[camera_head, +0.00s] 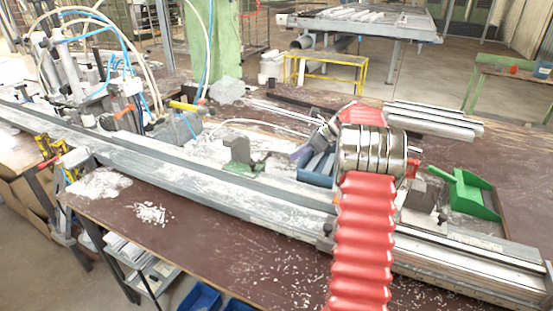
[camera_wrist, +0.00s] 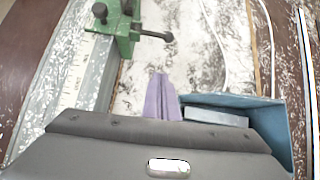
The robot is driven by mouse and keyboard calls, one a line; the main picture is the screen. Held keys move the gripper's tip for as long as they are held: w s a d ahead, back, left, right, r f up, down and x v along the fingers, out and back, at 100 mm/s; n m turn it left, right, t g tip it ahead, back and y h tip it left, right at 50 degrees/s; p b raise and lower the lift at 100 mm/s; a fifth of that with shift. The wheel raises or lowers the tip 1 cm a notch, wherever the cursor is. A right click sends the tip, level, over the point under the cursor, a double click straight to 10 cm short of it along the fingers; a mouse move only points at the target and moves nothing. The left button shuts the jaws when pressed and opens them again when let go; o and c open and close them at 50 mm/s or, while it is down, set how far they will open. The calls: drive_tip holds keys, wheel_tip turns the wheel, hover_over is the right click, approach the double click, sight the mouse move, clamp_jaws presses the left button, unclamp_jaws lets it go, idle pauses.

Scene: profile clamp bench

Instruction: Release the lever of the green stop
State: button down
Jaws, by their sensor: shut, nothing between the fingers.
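The green stop (camera_head: 238,157) sits on the grey rail near the middle of the bench, to the left of my gripper in the head view. In the wrist view the green stop (camera_wrist: 122,28) is at the top, left of centre. Its lever (camera_wrist: 155,35) sticks out to the right and ends in a dark knob. My gripper (camera_wrist: 161,82) has its purple fingers closed together and empty, below the lever in that view and apart from it. In the head view the gripper (camera_head: 300,151) is partly hidden by my arm.
A blue bin (camera_wrist: 268,118) with grey pieces lies right beside my fingers. A long rail (camera_head: 190,180) runs along the bench. A green dustpan (camera_head: 470,193) and stacked profiles (camera_head: 432,118) lie to the right. White shavings litter the bench.

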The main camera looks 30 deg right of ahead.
sight(266, 158)
drive_tip(key=shift+d+f, duration=0.2)
drive_tip(key=shift+d, duration=0.2)
drive_tip(key=shift+w+a+f, duration=0.1)
drive_tip(key=x, duration=0.9)
drive_tip(key=shift+w+a+f, duration=0.15)
drive_tip(key=shift+w+f, duration=0.05)
drive_tip(key=shift+f, duration=0.15)
drive_tip(key=r, duration=0.1)
drive_tip(key=w+r, duration=0.1)
drive_tip(key=a+r, duration=0.1)
drive_tip(key=shift+w+r, duration=0.3)
